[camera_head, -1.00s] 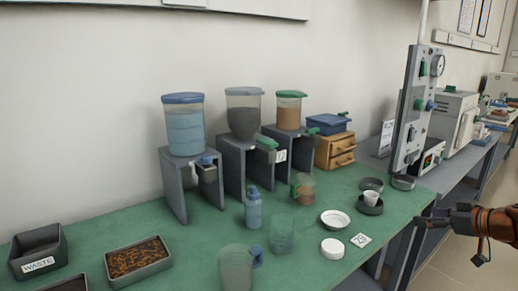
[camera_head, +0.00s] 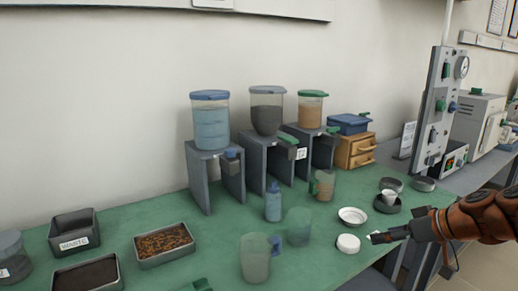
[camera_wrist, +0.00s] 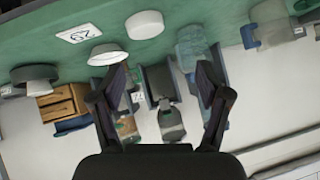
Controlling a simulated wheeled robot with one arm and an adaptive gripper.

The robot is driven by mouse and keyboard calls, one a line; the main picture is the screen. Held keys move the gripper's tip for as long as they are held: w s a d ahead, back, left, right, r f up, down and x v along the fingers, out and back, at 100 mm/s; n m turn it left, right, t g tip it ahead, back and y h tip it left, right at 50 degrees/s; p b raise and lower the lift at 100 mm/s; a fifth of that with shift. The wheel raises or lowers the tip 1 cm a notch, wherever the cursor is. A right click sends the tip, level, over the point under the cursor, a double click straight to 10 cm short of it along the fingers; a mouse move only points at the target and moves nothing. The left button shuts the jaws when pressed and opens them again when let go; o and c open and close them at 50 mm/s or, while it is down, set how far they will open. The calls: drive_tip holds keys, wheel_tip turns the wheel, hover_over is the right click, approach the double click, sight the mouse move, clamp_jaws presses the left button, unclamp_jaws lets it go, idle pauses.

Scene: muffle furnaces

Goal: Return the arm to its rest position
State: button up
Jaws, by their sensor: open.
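My gripper (camera_head: 388,236) is at the right in the head view, above the front edge of the green bench (camera_head: 330,262). Its jaws are open. In the wrist view my gripper (camera_wrist: 162,88) shows two spread fingers with nothing held between them. The wrist picture is upside down, with the bench along the top. A white round lid (camera_head: 348,243) lies on the bench just left of the fingertips in the head view. The card under the gripper is hidden in the head view, but the marked card (camera_wrist: 79,35) shows in the wrist view.
A white dish (camera_head: 352,215), a cup (camera_head: 389,196) on a dark saucer, a blue bottle (camera_head: 273,204) and clear jugs (camera_head: 255,258) stand nearby. Three dispensers (camera_head: 211,125) line the wall. A waste bin (camera_head: 74,233) and trays (camera_head: 163,243) are at left. A panel (camera_head: 438,110) stands at right.

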drive_tip(key=s+a+f+g+h, duration=0.1)
drive_tip(key=s+a+f+g, duration=0.2)
drive_tip(key=s+a, duration=0.45)
drive_tip(key=s+a+f+g, duration=0.3)
drive_tip(key=s+a, duration=0.3)
drive_tip(key=a, duration=0.2)
drive_tip(key=s+d+f+m+g+h, duration=0.1)
drive_tip(key=s+f+m+g+h, duration=0.15)
drive_tip(key=s, duration=0.65)
drive_tip(key=s+d+f+m+g+h, duration=0.1)
drive_tip(key=s+f+m+g+h, duration=0.15)
drive_tip(key=s, duration=0.75)
wheel_tip(320, 180, up, 20)
drive_tip(key=t+p, duration=0.1)
drive_tip(key=p, duration=1.7)
drive_tip(key=shift+w+a+f+t+h, duration=0.25)
drive_tip(key=shift+w+t+h, duration=0.05)
drive_tip(key=shift+w+h, duration=0.1)
